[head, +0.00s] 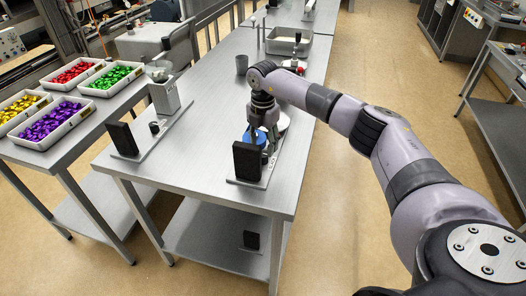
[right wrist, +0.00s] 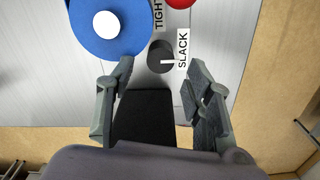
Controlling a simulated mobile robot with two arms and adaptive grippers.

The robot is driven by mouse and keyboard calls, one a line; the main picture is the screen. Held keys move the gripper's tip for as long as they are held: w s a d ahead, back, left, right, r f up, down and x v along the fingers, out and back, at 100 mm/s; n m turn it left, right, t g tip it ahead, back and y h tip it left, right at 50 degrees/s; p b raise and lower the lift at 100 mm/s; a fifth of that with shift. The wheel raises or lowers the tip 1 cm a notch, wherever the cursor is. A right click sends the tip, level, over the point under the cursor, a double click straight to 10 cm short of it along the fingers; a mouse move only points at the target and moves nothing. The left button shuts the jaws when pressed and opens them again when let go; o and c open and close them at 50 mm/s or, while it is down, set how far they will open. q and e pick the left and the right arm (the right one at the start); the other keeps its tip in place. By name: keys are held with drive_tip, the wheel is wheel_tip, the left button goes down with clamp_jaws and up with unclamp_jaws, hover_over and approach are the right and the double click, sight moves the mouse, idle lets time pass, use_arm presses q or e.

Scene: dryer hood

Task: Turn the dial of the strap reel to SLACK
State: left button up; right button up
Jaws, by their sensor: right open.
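The strap reel shows as a blue disc with a white centre (right wrist: 108,25) in the right wrist view; in the head view the blue disc (head: 257,137) is partly hidden by my arm. Its dial (right wrist: 159,53) is a small dark knob with a white pointer line directed right, towards the SLACK label (right wrist: 183,48). The TIGHT label (right wrist: 158,12) lies above the knob. My right gripper (right wrist: 159,68) is open, its fingertips apart on either side of the knob's near edge; I cannot tell whether they touch it. It points down in the head view (head: 262,128). My left gripper is not in view.
A black block (head: 248,160) stands at the front of the reel's plate. A similar plate with a black block (head: 122,139) is to the left. A grey cup (head: 242,64) and a tray (head: 285,43) stand farther back. Sweets trays (head: 55,120) sit on the left table.

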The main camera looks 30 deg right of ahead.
wheel_tip(320, 180, up, 8)
drive_tip(key=shift+f, duration=0.2)
idle(0.5)
